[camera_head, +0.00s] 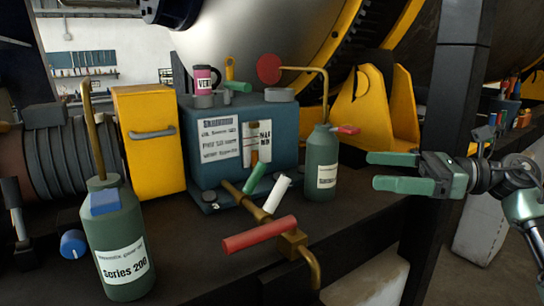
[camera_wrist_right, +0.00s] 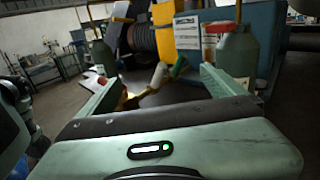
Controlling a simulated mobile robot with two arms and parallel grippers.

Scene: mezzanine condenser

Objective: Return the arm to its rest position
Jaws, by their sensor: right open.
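My right gripper (camera_head: 392,172) is at the right of the head view, in front of the bench's right end. Its two green fingers are apart with nothing between them. In the right wrist view the open fingers (camera_wrist_right: 163,90) spread wide, with the bench things beyond them. My left gripper is in neither view. A brass pipe fitting with a red handle (camera_head: 260,234), a white handle (camera_head: 276,194) and a green handle (camera_head: 254,179) stands at the bench's front, left of my gripper and apart from it.
A green bottle (camera_head: 321,164) stands nearest my gripper. A larger bottle (camera_head: 117,240), a yellow box (camera_head: 150,140) and a blue box (camera_head: 275,125) stand further left. A dark post (camera_head: 450,110) rises behind my gripper. A dark bench (camera_head: 195,265) carries these things.

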